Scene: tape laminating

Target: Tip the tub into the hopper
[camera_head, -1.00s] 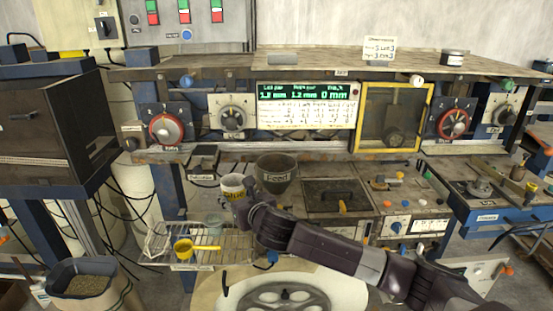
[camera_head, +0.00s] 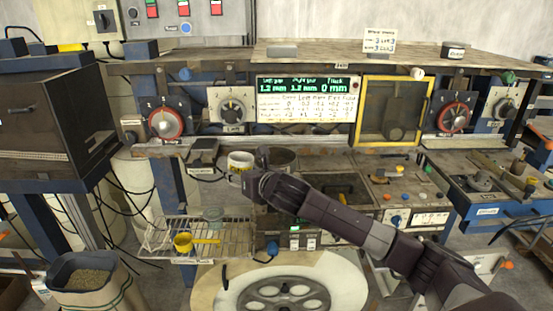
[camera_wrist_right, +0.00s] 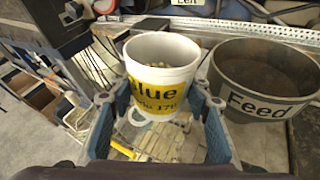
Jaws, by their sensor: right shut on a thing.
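In the head view my right arm and gripper hide most of the hopper. My left gripper does not show.
A sack of pellets (camera_head: 88,280) stands on the floor at the left. A large reel (camera_head: 285,297) sits below the arm. The machine's panel with dials and display (camera_head: 306,100) rises behind.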

